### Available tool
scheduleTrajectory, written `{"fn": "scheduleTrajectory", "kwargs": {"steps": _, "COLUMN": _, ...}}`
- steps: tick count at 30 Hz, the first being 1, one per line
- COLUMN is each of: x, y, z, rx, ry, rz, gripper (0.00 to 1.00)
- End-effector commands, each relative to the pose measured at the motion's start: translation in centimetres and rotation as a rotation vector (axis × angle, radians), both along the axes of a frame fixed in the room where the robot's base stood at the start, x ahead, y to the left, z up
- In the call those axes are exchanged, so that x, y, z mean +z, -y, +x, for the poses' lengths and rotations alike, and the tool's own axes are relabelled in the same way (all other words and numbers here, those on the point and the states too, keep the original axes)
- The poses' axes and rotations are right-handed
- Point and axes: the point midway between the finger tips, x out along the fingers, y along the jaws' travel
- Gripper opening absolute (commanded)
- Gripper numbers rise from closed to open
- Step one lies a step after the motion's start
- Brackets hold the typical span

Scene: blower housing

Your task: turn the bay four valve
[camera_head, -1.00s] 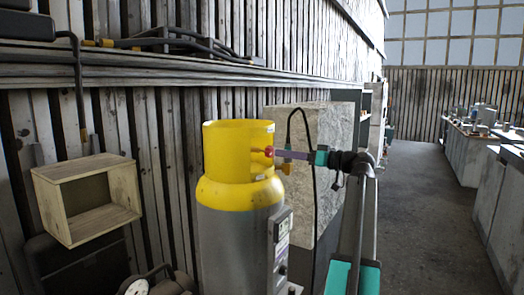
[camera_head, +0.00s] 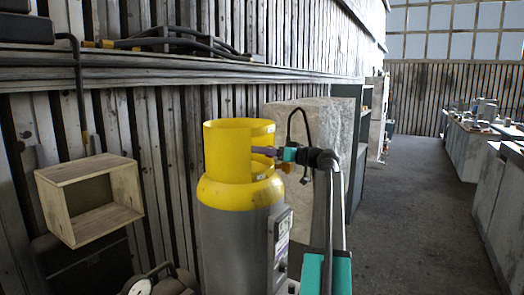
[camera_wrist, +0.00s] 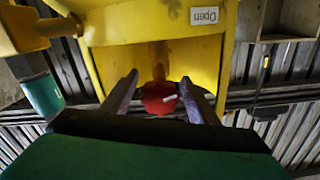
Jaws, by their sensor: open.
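A gas cylinder (camera_head: 238,225) with a grey body and a yellow collar (camera_head: 225,150) stands in front of the plank wall. In the wrist view a red valve knob (camera_wrist: 160,97) sits inside the yellow collar, below a label reading "Open" (camera_wrist: 204,16). My gripper (camera_head: 264,151) reaches into the collar's opening from the right. In the wrist view its two purple fingers (camera_wrist: 160,88) are apart, one on each side of the red knob. I cannot tell whether they touch it. In the head view the knob is hidden by the collar and fingers.
An open wooden box (camera_head: 92,200) hangs on the wall at the left. A pale stone-like block (camera_head: 325,130) stands behind the cylinder. Benches with small items (camera_head: 480,140) line the right, and the floor aisle (camera_head: 410,200) is clear.

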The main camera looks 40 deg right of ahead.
Motion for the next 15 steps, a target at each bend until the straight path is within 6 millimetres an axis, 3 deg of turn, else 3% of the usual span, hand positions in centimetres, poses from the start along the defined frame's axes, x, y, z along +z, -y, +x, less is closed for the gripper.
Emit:
{"fn": "scheduleTrajectory", "kwargs": {"steps": 6, "x": -0.02, "y": 0.02, "z": -0.02, "rx": 0.0, "ry": 0.0, "rz": 0.0, "gripper": 0.53}}
{"fn": "scheduleTrajectory", "kwargs": {"steps": 13, "x": -0.03, "y": 0.04, "z": -0.05, "rx": 0.0, "ry": 0.0, "rz": 0.0, "gripper": 0.14}}
{"fn": "scheduleTrajectory", "kwargs": {"steps": 14, "x": -0.12, "y": -0.82, "z": -0.28, "rx": -0.001, "ry": 0.0, "rz": 0.0, "gripper": 0.13}}
{"fn": "scheduleTrajectory", "kwargs": {"steps": 15, "x": -0.06, "y": -0.32, "z": -0.14, "rx": 0.0, "ry": -0.001, "rz": 0.0, "gripper": 0.13}}
